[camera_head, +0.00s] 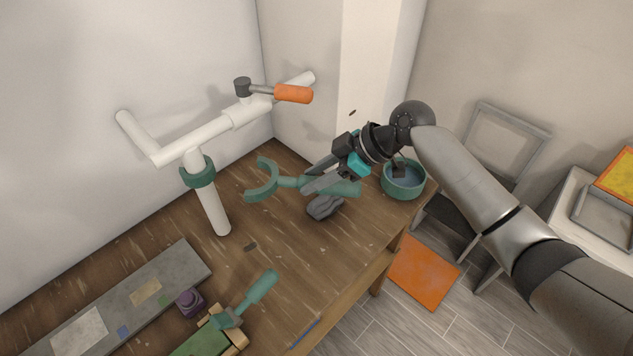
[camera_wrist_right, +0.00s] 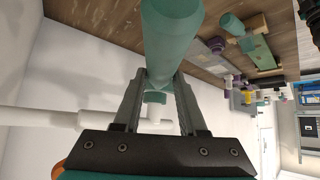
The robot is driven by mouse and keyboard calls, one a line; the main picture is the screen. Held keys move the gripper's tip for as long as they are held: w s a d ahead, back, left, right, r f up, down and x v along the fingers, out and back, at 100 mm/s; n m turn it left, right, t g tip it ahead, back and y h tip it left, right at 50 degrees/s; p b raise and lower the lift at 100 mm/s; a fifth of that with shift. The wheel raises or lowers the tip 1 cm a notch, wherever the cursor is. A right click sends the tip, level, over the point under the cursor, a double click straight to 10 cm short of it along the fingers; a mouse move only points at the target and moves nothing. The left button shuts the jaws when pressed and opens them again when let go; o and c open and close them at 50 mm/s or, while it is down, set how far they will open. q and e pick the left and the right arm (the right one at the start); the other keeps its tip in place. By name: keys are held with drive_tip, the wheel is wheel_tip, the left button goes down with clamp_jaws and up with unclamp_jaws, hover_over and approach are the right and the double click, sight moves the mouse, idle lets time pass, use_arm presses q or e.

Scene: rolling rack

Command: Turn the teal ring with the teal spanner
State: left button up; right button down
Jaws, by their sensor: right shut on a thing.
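The teal ring (camera_head: 198,171) sits around the upright white pipe below a tee; it also shows in the right wrist view (camera_wrist_right: 155,97). The teal spanner (camera_head: 262,183) has an open hooked jaw that points left toward the pipe. My right gripper (camera_head: 309,178) is shut on the spanner's handle and holds it to the right of the ring. The spanner's jaw and the ring are apart in the head view. In the right wrist view the teal handle (camera_wrist_right: 172,35) runs between the fingers. My left gripper is not in view.
A teal bowl (camera_head: 403,190) stands at the right edge.

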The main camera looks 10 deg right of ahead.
sight(282, 177)
drive_tip(key=shift+r, duration=0.1)
drive_tip(key=shift+w+a, duration=0.25)
drive_tip(key=shift+a, duration=0.55)
drive_tip(key=shift+w+a, duration=0.25)
drive_tip(key=shift+a, duration=0.6)
drive_tip(key=shift+w+a, duration=0.25)
drive_tip(key=shift+a, duration=0.55)
drive_tip(key=shift+w+a+b, duration=0.15)
drive_tip(key=shift+w+a, duration=0.05)
drive_tip(key=shift+a, duration=0.55)
drive_tip(key=shift+w+a+b, duration=0.2)
drive_tip(key=shift+w+a, duration=0.05)
drive_tip(key=shift+a, duration=0.5)
drive_tip(key=shift+w+a+b, duration=0.15)
drive_tip(key=shift+w+a, duration=0.05)
drive_tip(key=shift+a, duration=0.7)
drive_tip(key=shift+w+a, duration=0.25)
drive_tip(key=shift+a, duration=0.5)
